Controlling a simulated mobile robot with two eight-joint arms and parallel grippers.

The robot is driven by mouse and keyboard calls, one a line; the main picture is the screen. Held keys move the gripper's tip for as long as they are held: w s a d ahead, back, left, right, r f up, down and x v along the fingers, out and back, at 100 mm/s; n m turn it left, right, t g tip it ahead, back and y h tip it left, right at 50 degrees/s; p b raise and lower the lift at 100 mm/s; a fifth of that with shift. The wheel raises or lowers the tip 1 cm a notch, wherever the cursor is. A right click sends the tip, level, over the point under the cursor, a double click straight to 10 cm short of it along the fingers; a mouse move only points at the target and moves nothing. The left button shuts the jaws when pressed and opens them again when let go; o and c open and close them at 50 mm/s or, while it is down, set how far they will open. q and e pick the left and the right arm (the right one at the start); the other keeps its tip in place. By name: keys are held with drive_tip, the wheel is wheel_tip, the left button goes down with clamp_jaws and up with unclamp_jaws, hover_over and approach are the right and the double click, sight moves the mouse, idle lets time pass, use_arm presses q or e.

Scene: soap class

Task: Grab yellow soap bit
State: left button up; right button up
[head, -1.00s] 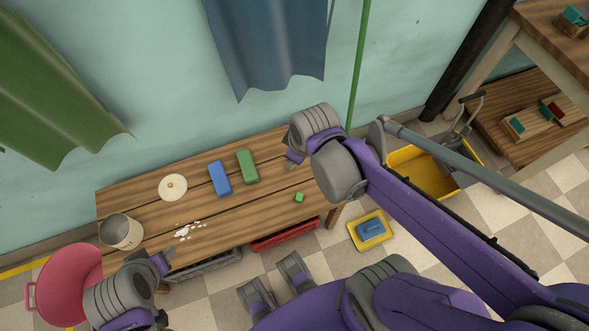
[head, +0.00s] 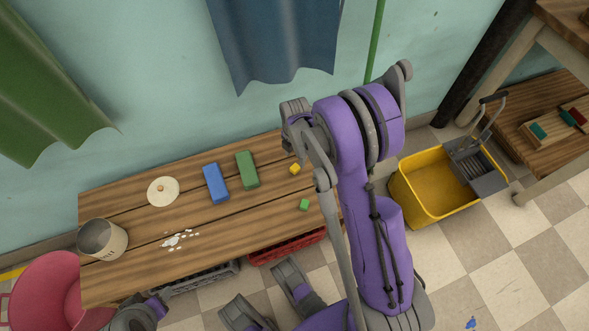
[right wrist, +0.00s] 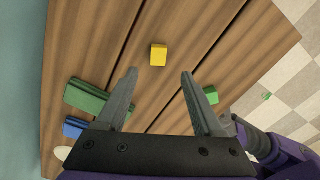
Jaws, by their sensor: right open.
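The yellow soap bit (head: 295,169) lies on the wooden table near its right end, beside my right arm. In the right wrist view the yellow soap bit (right wrist: 158,54) sits beyond and roughly between the fingertips, apart from them. My right gripper (right wrist: 158,74) is open and empty, above the table. In the head view its fingers are mostly hidden by my arm. Part of my left gripper (head: 158,303) shows at the bottom left, by the table's front edge; its jaw opening is unclear.
A green bit (head: 304,205), a green block (head: 247,169), a blue block (head: 216,183), a pale lid (head: 163,191), white flakes (head: 180,239) and a metal pot (head: 103,240) are on the table (head: 140,265). A yellow mop bucket (head: 432,185) stands right.

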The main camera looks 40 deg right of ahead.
sight(295, 167)
drive_tip(key=f+b, duration=0.1)
drive_tip(key=f, duration=0.3)
drive_tip(key=f+b, duration=0.1)
drive_tip(key=f, duration=0.2)
drive_tip(key=shift+w+d+f, duration=0.15)
drive_tip(key=shift+w+f, duration=0.05)
drive_tip(key=shift+f, duration=0.15)
drive_tip(key=shift+r, duration=0.1)
clamp_jaws()
